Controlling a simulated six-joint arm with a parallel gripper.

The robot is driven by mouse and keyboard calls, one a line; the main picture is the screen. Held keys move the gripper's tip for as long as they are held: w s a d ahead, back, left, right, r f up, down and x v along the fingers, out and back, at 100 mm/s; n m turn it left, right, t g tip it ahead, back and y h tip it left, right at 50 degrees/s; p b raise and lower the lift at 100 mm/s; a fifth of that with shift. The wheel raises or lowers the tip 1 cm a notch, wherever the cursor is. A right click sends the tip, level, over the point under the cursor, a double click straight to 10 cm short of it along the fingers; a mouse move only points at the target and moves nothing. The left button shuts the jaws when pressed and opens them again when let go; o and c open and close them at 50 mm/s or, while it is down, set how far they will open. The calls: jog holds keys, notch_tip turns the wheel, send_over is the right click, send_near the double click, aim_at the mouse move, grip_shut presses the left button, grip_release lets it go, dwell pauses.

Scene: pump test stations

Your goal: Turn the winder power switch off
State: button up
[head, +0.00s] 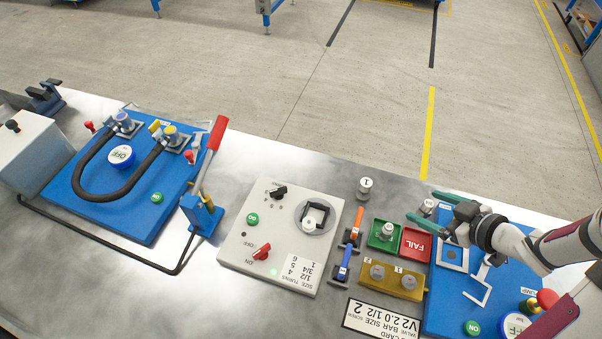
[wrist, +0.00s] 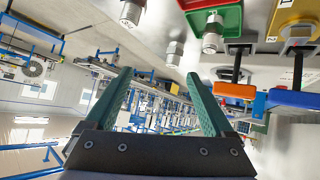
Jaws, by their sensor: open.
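The winder panel (head: 235,238) is a pale grey box at the middle of the table in the head view, with a size and turns label. Its power switch (head: 262,252) is a red rotary handle on the panel's near left part, beside small ON and OFF marks. Which mark it points to is hard to tell. A small green light (head: 273,271) glows near it. My gripper (head: 422,205) is open and empty, well to the right of the panel, over the green and red trays' far side. Its green fingers also show in the wrist view (wrist: 160,76); the switch does not.
The panel also carries a green button (head: 252,219), a black knob (head: 279,192) and a winding former (head: 314,216). Right of it are orange (head: 357,222) and blue (head: 344,263) handled tools, a green tray (head: 374,241) and a yellow block (head: 374,284). A red lever (head: 217,135) rises to the left.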

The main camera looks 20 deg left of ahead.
jog(key=w+a+r+t+h, duration=0.1)
jog(key=w+a+r+h, duration=0.4)
jog(key=w+a, duration=0.45)
notch_tip(320, 180, up, 4)
jog(key=g+h, duration=0.3)
jog(key=g, duration=0.5)
send_over(261, 249)
notch_tip(261, 249, down, 14)
jog(key=shift+f, duration=0.55)
